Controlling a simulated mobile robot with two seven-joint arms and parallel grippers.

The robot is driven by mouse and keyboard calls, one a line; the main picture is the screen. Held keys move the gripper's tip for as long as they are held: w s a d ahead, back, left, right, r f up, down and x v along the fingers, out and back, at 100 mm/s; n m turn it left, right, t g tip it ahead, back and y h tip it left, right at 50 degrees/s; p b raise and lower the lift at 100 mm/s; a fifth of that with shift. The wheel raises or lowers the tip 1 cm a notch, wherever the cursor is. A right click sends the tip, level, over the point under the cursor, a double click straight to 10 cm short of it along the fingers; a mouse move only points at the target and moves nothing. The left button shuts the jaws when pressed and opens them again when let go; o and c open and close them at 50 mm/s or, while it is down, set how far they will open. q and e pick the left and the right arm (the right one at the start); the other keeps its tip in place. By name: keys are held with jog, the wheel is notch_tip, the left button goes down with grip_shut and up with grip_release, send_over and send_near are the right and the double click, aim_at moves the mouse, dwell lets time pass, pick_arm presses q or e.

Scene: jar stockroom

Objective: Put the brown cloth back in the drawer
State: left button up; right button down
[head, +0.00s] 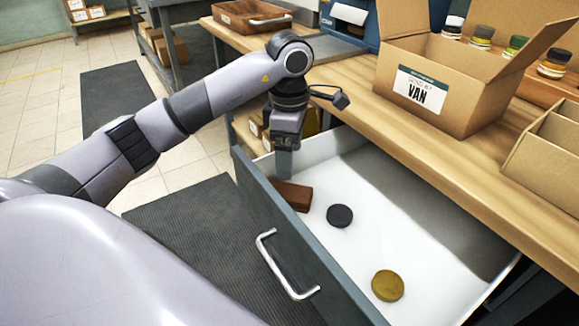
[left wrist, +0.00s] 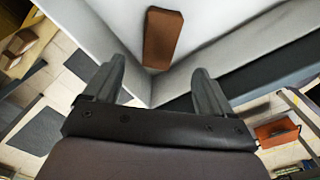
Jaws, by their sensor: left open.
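A small brown rectangular piece, which looks like the folded brown cloth (head: 292,195), lies on the white floor of the open drawer (head: 370,200), near its left front corner. It also shows in the left wrist view (left wrist: 162,40), beyond the fingertips. My left gripper (head: 284,172) points down over that corner of the drawer, just behind the cloth. In the left wrist view its two fingers (left wrist: 158,78) are spread apart with nothing between them. They look apart from the cloth. My right gripper is in neither view.
A dark round lid (head: 339,215) and a mustard round lid (head: 387,285) lie in the drawer. Its front has a metal handle (head: 283,265). On the wooden counter (head: 340,85) above stand an open carton marked VAN (head: 450,95) and a wooden tray (head: 250,14).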

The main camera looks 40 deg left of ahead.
pick_arm(q)
notch_tip(320, 180, up, 3)
jog(key=shift+f, duration=0.2)
dwell(0.4)
jog(key=shift+r, duration=0.1)
